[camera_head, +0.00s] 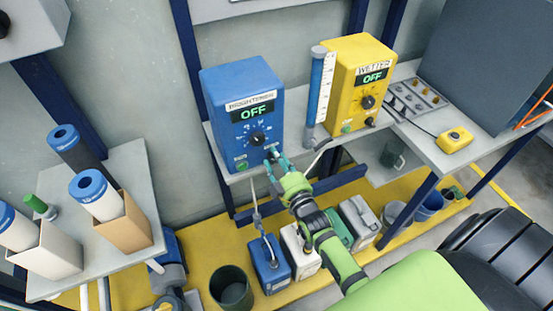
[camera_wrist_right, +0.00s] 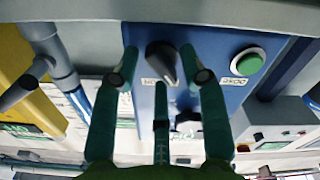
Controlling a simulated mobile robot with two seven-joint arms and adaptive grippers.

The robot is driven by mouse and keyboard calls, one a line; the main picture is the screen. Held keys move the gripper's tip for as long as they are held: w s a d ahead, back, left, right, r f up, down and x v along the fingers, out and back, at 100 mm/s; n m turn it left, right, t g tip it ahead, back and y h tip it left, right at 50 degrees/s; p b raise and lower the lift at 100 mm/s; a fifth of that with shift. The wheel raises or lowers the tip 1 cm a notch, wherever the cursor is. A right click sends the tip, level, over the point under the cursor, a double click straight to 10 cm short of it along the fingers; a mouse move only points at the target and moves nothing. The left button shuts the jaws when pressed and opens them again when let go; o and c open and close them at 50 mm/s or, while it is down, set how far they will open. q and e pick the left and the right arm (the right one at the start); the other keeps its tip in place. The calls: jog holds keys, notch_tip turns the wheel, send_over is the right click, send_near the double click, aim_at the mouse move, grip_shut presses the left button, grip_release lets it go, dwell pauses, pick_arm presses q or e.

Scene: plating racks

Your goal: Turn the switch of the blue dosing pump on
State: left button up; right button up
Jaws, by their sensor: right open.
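The blue dosing pump (camera_head: 242,108) stands on the wall shelf, labelled BRIGHTENER, and its display (camera_head: 253,112) reads OFF. A round black dial (camera_head: 257,139) and a green button (camera_head: 242,165) show on its front. I cannot tell whether the fingers touch the switch. My left gripper is out of view.
The yellow pump (camera_head: 360,85), labelled WETTER and reading OFF, stands to the right behind a clear measuring tube (camera_head: 318,90). A yellow button box (camera_head: 455,140) and a parts tray (camera_head: 415,98) lie farther right. Jugs and a dark bucket (camera_head: 231,290) stand below.

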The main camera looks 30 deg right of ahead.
grip_shut()
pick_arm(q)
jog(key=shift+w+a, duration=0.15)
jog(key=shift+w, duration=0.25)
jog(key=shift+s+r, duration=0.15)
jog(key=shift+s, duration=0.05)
pick_arm(e)
jog(key=shift+m, duration=0.4)
pick_arm(q)
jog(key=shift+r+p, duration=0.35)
jog(key=shift+p, duration=0.1)
pick_arm(e)
jog(key=shift+d+f+m, duration=0.15)
jog(key=shift+m, duration=3.1)
jog(key=shift+d+f+m, duration=0.1)
jog(key=shift+m, duration=3.15)
